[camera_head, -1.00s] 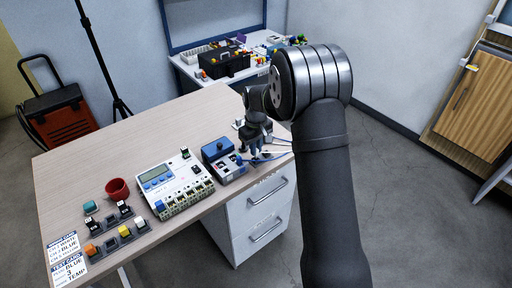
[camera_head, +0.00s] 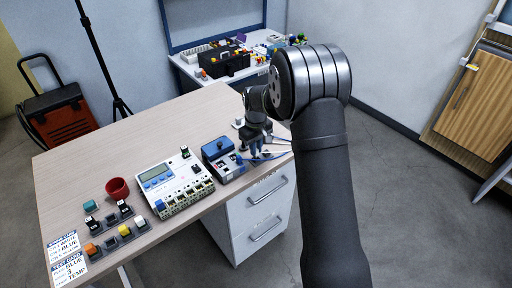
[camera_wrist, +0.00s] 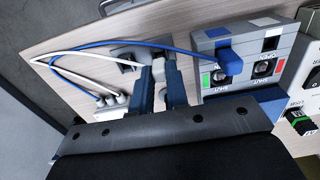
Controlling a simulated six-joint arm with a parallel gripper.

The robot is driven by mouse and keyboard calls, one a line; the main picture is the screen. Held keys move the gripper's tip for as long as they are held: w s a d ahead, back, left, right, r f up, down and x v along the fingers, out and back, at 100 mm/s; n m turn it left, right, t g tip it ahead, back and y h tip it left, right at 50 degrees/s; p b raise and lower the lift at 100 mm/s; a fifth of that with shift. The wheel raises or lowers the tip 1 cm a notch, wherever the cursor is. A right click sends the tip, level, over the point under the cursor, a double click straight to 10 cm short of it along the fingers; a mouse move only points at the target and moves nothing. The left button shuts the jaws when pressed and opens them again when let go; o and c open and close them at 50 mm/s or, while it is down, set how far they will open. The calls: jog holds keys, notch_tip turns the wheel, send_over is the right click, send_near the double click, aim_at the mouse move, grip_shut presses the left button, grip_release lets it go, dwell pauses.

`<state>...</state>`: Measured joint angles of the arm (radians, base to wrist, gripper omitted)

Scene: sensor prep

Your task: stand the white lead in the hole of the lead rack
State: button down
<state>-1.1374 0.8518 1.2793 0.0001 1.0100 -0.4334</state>
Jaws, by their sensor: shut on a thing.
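My gripper (camera_wrist: 159,92) is shut with its dark blue fingers upright over the table in the wrist view. The white cable loops out to the left from there. A grey block (camera_wrist: 124,56), which looks like the lead rack, lies right behind the fingers. Its hole is hidden, and I cannot tell whether the plug is in it.
A blue lead (camera_wrist: 150,42) arcs over to a plug in the grey-and-blue box (camera_wrist: 208,40) close on the right. A white block (camera_wrist: 112,104) with several cable ends lies left of the fingers. The meter (camera_head: 172,186) and cup (camera_head: 117,188) are farther left.

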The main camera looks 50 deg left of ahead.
jog(key=shift+f, duration=0.5)
dwell(1.2)
jog(key=c, duration=1.2)
grip_release()
jog(key=shift+o, duration=0.2)
jog(key=shift+r, duration=3.5)
jog(key=shift+f, duration=3.5)
